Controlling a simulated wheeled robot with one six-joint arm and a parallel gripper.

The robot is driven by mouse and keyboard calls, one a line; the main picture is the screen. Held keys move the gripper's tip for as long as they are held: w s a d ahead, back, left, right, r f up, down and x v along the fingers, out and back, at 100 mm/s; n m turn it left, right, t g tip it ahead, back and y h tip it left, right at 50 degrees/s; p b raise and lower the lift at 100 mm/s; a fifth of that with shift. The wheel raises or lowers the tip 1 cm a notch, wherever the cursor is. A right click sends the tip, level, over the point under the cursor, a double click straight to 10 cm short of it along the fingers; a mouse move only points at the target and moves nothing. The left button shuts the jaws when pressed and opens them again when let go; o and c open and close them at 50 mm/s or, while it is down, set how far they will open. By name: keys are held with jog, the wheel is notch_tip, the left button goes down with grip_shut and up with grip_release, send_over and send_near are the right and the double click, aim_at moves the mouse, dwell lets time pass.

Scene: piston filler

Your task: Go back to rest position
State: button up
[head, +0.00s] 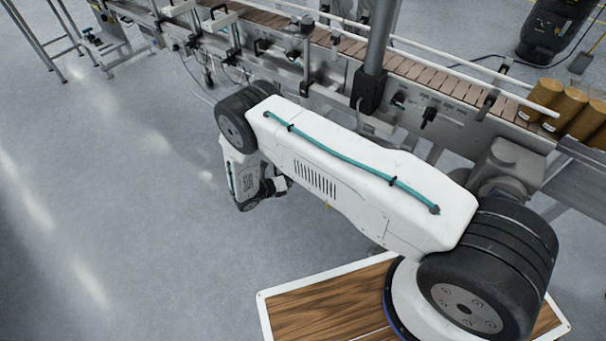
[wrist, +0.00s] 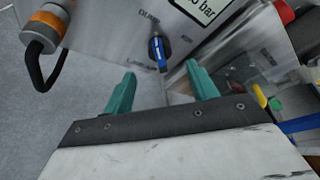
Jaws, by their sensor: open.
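My gripper (wrist: 157,92) shows in the wrist view as two teal fingers standing apart with nothing between them. Just beyond the fingers is a metal panel (wrist: 110,62) with a blue-handled knob (wrist: 158,50) and lettering around it. The knob appears ahead of the gap between the fingers, and I see no contact with it. In the head view my white arm reaches left from its base and bends down at the far end; the gripper's fingers are not visible there.
A conveyor (head: 440,83) runs along the back, with gold jars (head: 563,109) at its right. A grey post (head: 380,40) rises beside it. In the wrist view an orange-ringed connector (wrist: 45,27) with a black cable sits upper left. Open floor (head: 110,190) lies left.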

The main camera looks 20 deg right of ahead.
jog(key=shift+s+a+r, duration=0.1)
jog(key=shift+s+a, duration=0.1)
jog(key=shift+a, duration=0.25)
